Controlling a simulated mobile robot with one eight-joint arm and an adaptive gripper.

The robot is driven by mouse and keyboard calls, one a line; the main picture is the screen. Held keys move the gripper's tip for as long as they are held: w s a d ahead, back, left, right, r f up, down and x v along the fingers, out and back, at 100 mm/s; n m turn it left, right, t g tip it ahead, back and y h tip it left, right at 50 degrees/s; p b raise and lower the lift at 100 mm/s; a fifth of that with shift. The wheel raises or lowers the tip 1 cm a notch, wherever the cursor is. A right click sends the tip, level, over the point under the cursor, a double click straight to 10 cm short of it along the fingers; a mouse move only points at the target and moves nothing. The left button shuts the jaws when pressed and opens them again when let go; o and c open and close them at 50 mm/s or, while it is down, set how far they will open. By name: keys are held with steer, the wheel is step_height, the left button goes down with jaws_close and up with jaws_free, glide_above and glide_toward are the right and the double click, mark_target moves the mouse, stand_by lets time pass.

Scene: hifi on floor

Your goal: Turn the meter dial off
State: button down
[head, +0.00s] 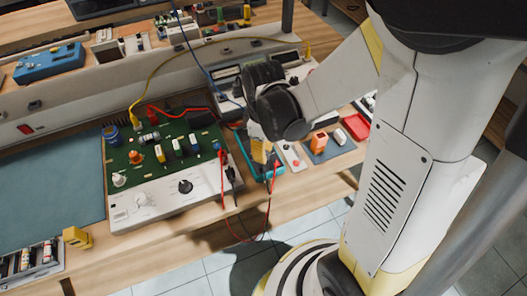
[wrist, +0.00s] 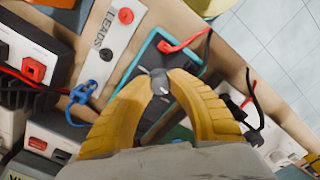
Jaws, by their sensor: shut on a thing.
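The meter has a teal case (wrist: 134,58). It lies on the bench top, and parts of its teal case also show in the head view (head: 246,156). My gripper (wrist: 160,80) has its yellow fingers closed together over the meter. A small grey dial (wrist: 159,84) sits between the fingertips, and they are shut on it. The fingers hide most of the meter's face, so the dial's marking and setting cannot be read. In the head view my gripper (head: 261,152) points down at the meter, beside the green circuit board.
A green circuit board unit (head: 165,150) with a black knob stands left of the meter. A leads panel (wrist: 104,50) lies beside the meter. Red and black leads (wrist: 180,46) run close to the fingers. The bench edge drops to a tiled floor (head: 215,262) in front.

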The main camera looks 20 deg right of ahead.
steer(key=shift+n, duration=0.9)
steer(key=c, duration=1.2)
jaws_free()
step_height(320, 180, up, 12)
